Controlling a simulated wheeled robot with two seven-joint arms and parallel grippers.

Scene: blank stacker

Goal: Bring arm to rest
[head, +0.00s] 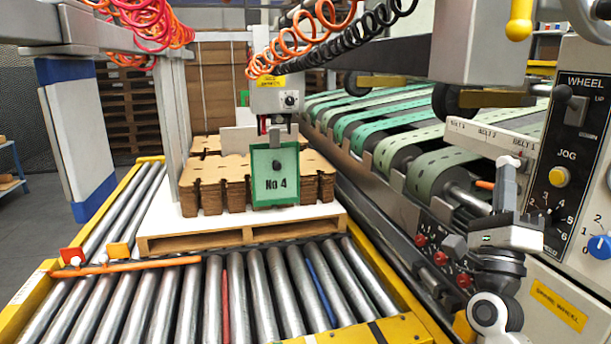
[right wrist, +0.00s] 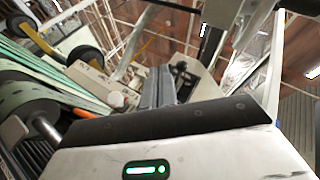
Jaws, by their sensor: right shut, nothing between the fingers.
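My right arm comes in at the lower right of the head view. Its gripper (head: 506,182) points upward, is shut and holds nothing. It stands in front of the machine's control panel (head: 575,130), left of the yellow JOG button (head: 557,177). Whether it touches the panel is hard to tell. In the right wrist view the shut fingers (right wrist: 158,88) point up past the gripper's white body. My left gripper is in neither view.
A roller conveyor (head: 190,300) carries a wooden pallet (head: 200,240) with stacked cardboard blanks (head: 212,185) and a green No 4 sign (head: 275,175). Green belts (head: 390,140) run behind. Red buttons (head: 440,258) and an orange lever (head: 484,184) sit near my right arm.

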